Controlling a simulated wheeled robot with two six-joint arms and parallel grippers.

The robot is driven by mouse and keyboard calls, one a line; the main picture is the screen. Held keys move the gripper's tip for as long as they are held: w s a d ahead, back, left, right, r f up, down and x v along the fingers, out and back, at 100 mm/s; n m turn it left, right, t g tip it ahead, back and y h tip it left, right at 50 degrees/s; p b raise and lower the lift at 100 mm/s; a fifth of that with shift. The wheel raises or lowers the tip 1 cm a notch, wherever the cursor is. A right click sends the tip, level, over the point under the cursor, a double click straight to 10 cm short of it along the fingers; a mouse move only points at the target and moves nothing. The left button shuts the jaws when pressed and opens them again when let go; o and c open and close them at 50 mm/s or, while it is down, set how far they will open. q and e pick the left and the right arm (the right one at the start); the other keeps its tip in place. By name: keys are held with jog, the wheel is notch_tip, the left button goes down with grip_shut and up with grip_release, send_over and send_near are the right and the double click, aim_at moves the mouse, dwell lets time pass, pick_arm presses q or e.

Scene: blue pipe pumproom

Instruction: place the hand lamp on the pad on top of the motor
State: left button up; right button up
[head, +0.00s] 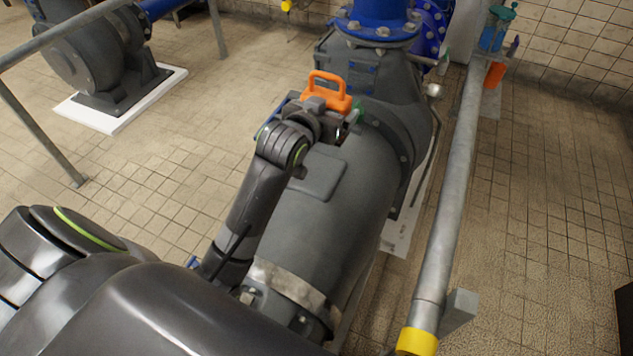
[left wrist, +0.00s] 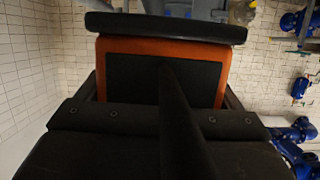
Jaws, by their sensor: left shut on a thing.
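The orange hand lamp (head: 328,92) with its loop handle up is in my left gripper (head: 324,108), near the far end of the grey motor (head: 345,225). In the left wrist view the lamp's orange and black body (left wrist: 215,70) fills the space at the jaws, and my left gripper (left wrist: 165,75) is shut on it. The pad (head: 317,176), a raised grey rectangle on top of the motor, lies nearer than the lamp and is partly hidden by my left arm. I cannot tell the lamp's exact height above the motor. My right gripper is not in view.
A grey rail (head: 452,185) with a yellow end runs along the motor's right side. A blue flanged pipe (head: 378,18) stands behind the motor. Another pump (head: 95,55) sits on a white plinth at the back left. Tiled floor is open on both sides.

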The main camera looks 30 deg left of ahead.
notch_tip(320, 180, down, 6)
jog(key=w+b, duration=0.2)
jog(key=b, duration=0.5)
pick_arm(q)
jog(key=shift+w+a+f+b, duration=0.45)
jog(key=shift+a+f, duration=0.35)
jog(key=shift+f, duration=2.6)
jog(key=shift+w+a+f+b, duration=0.45)
jog(key=shift+a+f, duration=0.4)
jog(key=shift+f, duration=2.6)
jog(key=shift+w+a+f+b, duration=0.35)
jog(key=shift+w+a+f, duration=0.35)
jog(key=shift+f, duration=2.7)
jog(key=shift+s+a+f, duration=0.1)
jog(key=shift+s+f, duration=0.05)
jog(key=shift+f, duration=0.3)
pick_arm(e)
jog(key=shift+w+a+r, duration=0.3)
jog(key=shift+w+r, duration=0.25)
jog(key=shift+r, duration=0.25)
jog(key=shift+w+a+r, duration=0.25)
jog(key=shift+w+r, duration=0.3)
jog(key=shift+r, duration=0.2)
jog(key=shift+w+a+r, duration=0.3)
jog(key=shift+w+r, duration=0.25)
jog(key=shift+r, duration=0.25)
pick_arm(q)
jog(key=shift+f, duration=0.1)
